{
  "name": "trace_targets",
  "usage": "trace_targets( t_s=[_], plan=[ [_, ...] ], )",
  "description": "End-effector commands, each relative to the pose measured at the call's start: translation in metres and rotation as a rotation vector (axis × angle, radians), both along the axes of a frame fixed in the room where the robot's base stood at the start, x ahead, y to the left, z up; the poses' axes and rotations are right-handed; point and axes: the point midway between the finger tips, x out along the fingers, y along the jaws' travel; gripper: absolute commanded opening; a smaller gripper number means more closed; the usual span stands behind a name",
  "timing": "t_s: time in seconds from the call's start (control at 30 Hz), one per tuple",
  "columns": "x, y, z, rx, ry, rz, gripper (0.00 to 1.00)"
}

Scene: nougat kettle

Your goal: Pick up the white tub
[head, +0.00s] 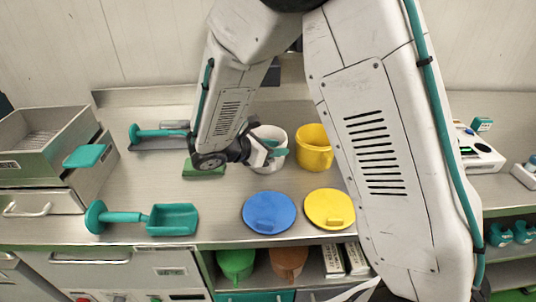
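The white tub (276,133) stands upright on the steel counter, left of the yellow tub. My gripper (271,154) is at the tub, in front of its near left side, with its teal-tipped fingers overlapping the tub in the head view. The gripper and wrist hide much of the tub's left and front. I cannot tell whether the fingers touch it or how far apart they are.
A yellow tub (313,150) stands close on the right. A blue lid (269,213) and a yellow lid (329,209) lie in front. A teal scoop (172,219) lies front left, a green block (203,171) near my wrist. A metal drawer unit (40,150) stands far left.

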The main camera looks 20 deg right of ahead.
Motion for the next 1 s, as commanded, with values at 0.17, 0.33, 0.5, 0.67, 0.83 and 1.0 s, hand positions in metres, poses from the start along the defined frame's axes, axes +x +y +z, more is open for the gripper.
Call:
trace_targets(
  t_s=[0.17, 0.33, 0.5, 0.67, 0.83, 1.0],
  plan=[
    [0.0006, -0.0029, -0.0014, 0.001, 0.000, 0.000, 0.33],
    [0.0004, -0.0027, -0.0015, 0.001, 0.000, 0.000, 0.03],
    [0.0002, -0.0027, -0.0018, 0.001, 0.001, 0.000, 0.00],
    [0.0000, -0.0031, -0.0022, 0.000, 0.002, 0.000, 0.00],
    [-0.0002, -0.0033, -0.0027, 0.001, 0.003, -0.001, 0.00],
    [-0.0005, -0.0034, -0.0030, 0.001, 0.004, -0.002, 0.00]
  ],
)
